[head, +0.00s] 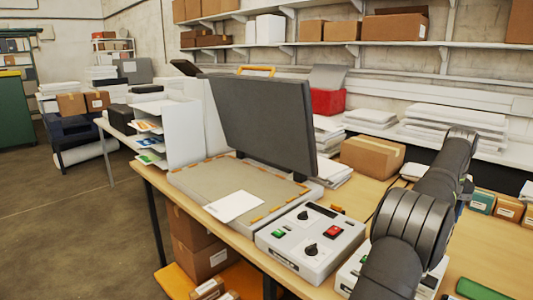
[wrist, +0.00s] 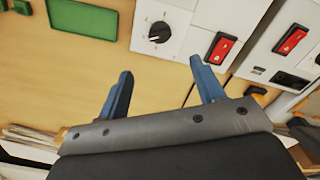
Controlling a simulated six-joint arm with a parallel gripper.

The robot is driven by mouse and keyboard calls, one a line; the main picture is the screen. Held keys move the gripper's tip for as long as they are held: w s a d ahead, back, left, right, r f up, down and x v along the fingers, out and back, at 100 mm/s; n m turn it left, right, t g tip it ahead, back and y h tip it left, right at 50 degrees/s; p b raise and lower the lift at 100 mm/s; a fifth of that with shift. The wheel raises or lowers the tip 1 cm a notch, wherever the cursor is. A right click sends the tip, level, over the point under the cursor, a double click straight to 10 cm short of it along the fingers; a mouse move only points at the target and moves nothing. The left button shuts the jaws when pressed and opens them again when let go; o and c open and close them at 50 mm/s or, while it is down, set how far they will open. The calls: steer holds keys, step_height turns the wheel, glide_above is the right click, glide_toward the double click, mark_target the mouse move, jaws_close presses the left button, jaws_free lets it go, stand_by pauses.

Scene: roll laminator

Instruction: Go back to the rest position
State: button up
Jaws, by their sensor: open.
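My gripper (wrist: 160,70) shows in the wrist view with its two blue fingers spread wide and nothing between them. It is over the wooden table (wrist: 90,75), near a white control box (wrist: 168,22) with a black knob and a red switch (wrist: 221,47). In the head view my arm comes in from the right; the gripper itself is not clearly seen there. The laminator (head: 185,178) stands with its dark lid (head: 262,122) raised.
A control panel (head: 300,262) with knobs and green and red buttons sits at the table's front edge. A second box (head: 350,272) is partly behind my arm. A cardboard box (head: 372,156) stands behind. Small boxes (head: 509,209) and a green object (head: 478,289) are at right.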

step_height(320, 180, down, 12)
steer(key=shift+f, duration=0.25)
steer(key=m, duration=0.6)
steer(key=shift+r, duration=0.1)
steer(key=m, duration=0.6)
steer(key=shift+r, duration=1.4)
